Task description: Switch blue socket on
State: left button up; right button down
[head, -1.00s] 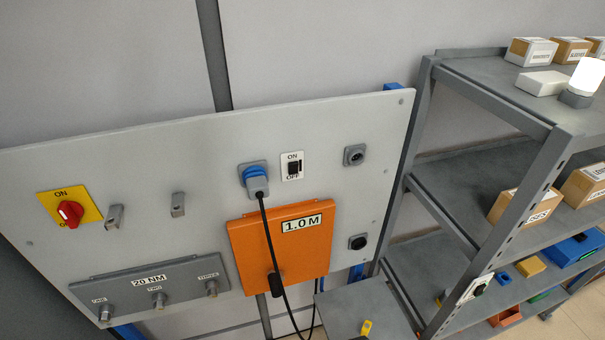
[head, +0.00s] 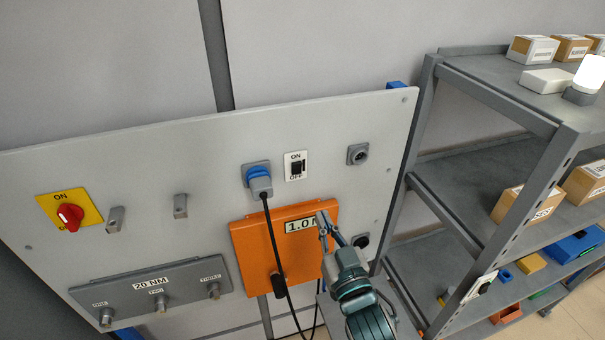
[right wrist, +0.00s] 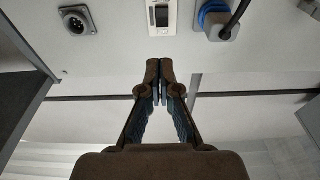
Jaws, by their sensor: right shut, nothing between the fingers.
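The blue socket (head: 255,171) is on the grey panel (head: 140,158), with a grey plug (head: 262,188) and black cable in it. Right of it is a white plate with a black switch (head: 296,167), marked ON above and OFF below. I cannot tell its position. My right gripper (head: 324,222) is shut and empty, in front of the orange box, below and right of the switch. In the right wrist view the shut fingertips (right wrist: 160,80) are apart from the switch (right wrist: 161,16), and the blue socket (right wrist: 214,17) shows beside it. My left gripper is not in view.
The orange box (head: 258,246) labelled 1.0 M is partly hidden by my right gripper. A red knob (head: 70,214) is at the left. A shelf rack (head: 470,220) with boxes stands at the right.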

aim_at(296, 166)
jog(key=p+x, duration=0.2)
jog(key=x, duration=1.2)
jog(key=shift+a, duration=0.1)
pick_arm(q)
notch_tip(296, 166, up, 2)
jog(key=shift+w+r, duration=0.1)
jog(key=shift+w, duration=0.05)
pick_arm(e)
jog(key=shift+a, duration=0.15)
jog(key=shift+a, duration=0.1)
jog(key=shift+w, duration=0.1)
